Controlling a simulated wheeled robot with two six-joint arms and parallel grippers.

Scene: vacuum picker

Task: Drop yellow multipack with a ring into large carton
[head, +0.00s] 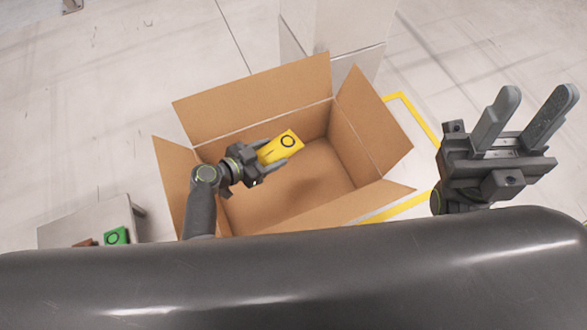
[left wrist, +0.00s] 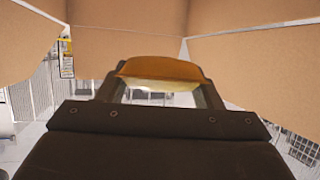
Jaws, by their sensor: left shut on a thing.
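The yellow multipack with a black ring (head: 287,142) is held between the fingers of my left gripper (head: 274,155), which is shut on it. Gripper and pack are over the open large carton (head: 330,192), inside the outline of its flaps; the exact height above its floor is hard to tell. In the left wrist view the pack (left wrist: 160,70) shows between the fingers, with the carton's brown walls (left wrist: 250,60) around it. My right gripper (head: 525,120) is open and empty, right of the carton.
A grey table (head: 90,220) at the lower left bears a green pack with a ring (head: 116,236) and a brown item (head: 85,243). Yellow tape (head: 412,118) marks the floor around the carton. A pale block (head: 335,30) stands behind the carton.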

